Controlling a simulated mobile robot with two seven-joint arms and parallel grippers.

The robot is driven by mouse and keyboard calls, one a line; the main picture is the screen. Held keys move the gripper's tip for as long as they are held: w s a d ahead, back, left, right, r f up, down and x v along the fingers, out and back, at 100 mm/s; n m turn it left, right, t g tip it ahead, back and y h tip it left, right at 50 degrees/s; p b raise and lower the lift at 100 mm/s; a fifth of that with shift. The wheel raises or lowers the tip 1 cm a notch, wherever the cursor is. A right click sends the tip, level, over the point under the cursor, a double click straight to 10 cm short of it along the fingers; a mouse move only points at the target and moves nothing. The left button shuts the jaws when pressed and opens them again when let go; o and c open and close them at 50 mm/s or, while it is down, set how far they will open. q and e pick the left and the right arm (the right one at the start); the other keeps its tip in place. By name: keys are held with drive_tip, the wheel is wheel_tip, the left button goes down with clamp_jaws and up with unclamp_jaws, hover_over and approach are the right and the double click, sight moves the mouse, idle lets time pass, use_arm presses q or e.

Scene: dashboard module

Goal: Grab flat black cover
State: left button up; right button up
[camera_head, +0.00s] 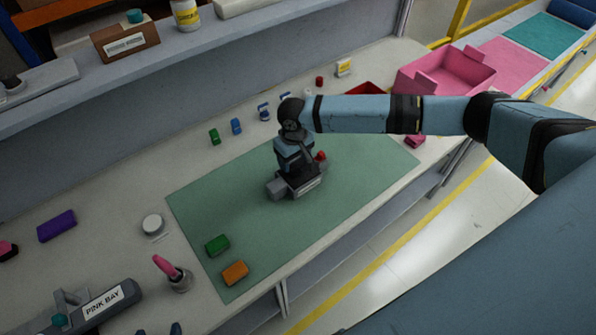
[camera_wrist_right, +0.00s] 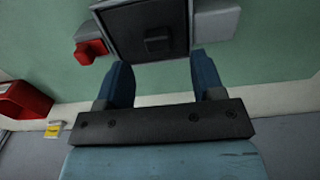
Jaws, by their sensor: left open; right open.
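The flat black cover appears as a dark square panel (camera_wrist_right: 130,22) with a small raised black block (camera_wrist_right: 157,44) in the right wrist view. It lies on the module on the green mat (camera_head: 225,195). In the head view, only part of the dark module top (camera_head: 312,180) shows below my right gripper (camera_head: 297,172); the rest is hidden by the arm. In the wrist view my right gripper (camera_wrist_right: 161,62) is open, its two blue fingers apart near the panel's edge, with the raised block between their lines. Nothing is held. My left gripper is in neither view.
A red part (camera_wrist_right: 90,50) and a grey block (camera_wrist_right: 215,22) flank the panel. Green (camera_head: 217,245) and orange (camera_head: 235,272) blocks lie on the mat's near left. A pink bin (camera_head: 455,72) stands at the back right. The right side of the mat is clear.

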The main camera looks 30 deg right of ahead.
sight(295, 169)
use_arm(q)
drive_tip(key=shift+a+r+p, duration=0.1)
drive_tip(key=shift+r+p, duration=0.35)
use_arm(e)
wheel_tip(295, 169, down, 4)
drive_tip(key=shift+s+d+r, duration=0.1)
drive_tip(key=shift+s, duration=0.05)
drive_tip(key=shift+f, duration=0.5)
use_arm(q)
drive_tip(key=shift+s, duration=0.1)
use_arm(e)
drive_tip(key=c, duration=1)
drive_tip(key=shift+r, duration=0.1)
